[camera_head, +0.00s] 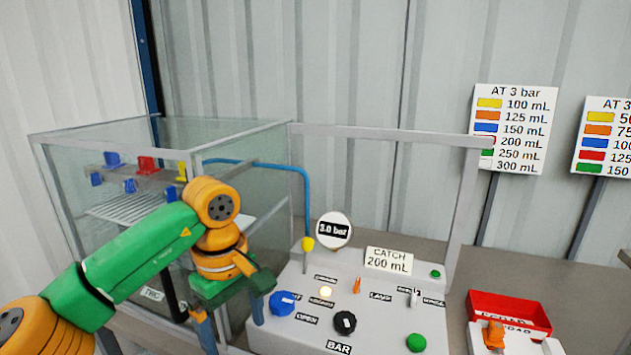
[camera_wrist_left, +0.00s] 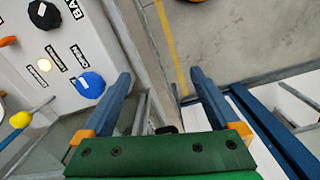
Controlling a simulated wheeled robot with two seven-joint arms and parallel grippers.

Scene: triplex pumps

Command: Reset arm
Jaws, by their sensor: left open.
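My left arm comes in from the left in the head view, green and orange. My left gripper (camera_head: 232,330) points down at the left edge of the control panel (camera_head: 385,325), beside the blue knob (camera_head: 282,303). In the left wrist view its two blue fingers (camera_wrist_left: 160,95) are spread wide apart with nothing between them. The blue knob (camera_wrist_left: 90,85) lies left of the fingers there, apart from them. My right gripper is not in either view.
A glass-walled tank (camera_head: 110,140) stands behind my arm. The panel carries a black knob (camera_head: 345,322), green buttons, a 3.0 bar gauge (camera_head: 333,230) and a CATCH 200 mL sign (camera_head: 389,261). A red tray (camera_head: 508,313) sits right. Chart signs (camera_head: 514,130) stand behind.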

